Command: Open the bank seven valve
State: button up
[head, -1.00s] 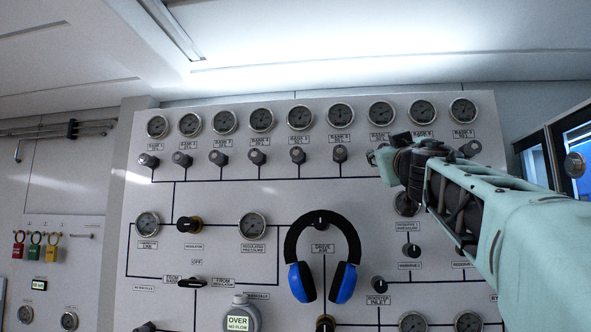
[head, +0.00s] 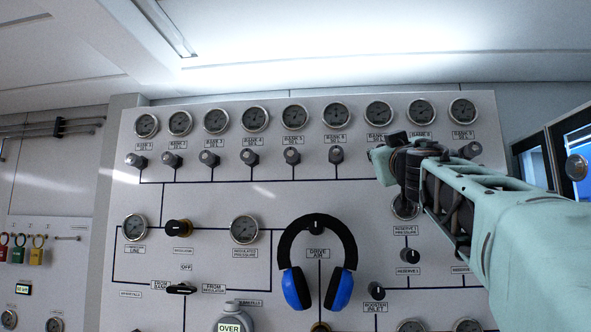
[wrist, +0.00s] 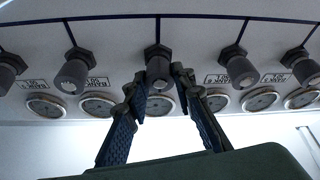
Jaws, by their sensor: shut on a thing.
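The bank seven valve is a dark grey knob (wrist: 158,66) in the middle of the wrist view, which shows the panel upside down. My gripper (wrist: 160,80) has its two blue-padded fingers on either side of this knob and is shut on it. In the head view my gripper (head: 376,156) is at the valve row below the bank seven gauge (head: 379,112). There it hides the bank seven knob and part of its label. How far the knob is turned cannot be told.
The bank six knob (head: 336,155) is to the left of my gripper, and the bank nine knob (head: 470,150) is to the right. The bank eight knob is hidden behind my arm in the head view. Blue and black headphones (head: 345,245) hang on the panel below.

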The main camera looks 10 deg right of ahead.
jog(key=shift+r+n, duration=0.1)
jog(key=shift+n, duration=0.3)
grip_shut()
jog(key=shift+n+y+p, duration=0.3)
jog(key=shift+y+p, duration=0.1)
jog(key=shift+p, duration=0.05)
jog(key=n+g+y+p, duration=0.1)
jog(key=n+y, duration=0.1)
jog(key=n, duration=0.5)
jog(key=n+g+y+p, duration=0.1)
jog(key=n+g, duration=0.1)
jog(key=n, duration=0.5)
jog(key=n+g+y, duration=0.1)
jog(key=n+y, duration=0.1)
jog(key=n, duration=0.5)
jog(key=shift+d+r+g+y+p, duration=0.1)
jog(key=shift+g+y+p, duration=0.2)
jog(key=shift+g+p, duration=0.1)
jog(key=shift+n, duration=0.6)
jog(key=o, duration=1)
grip_release()
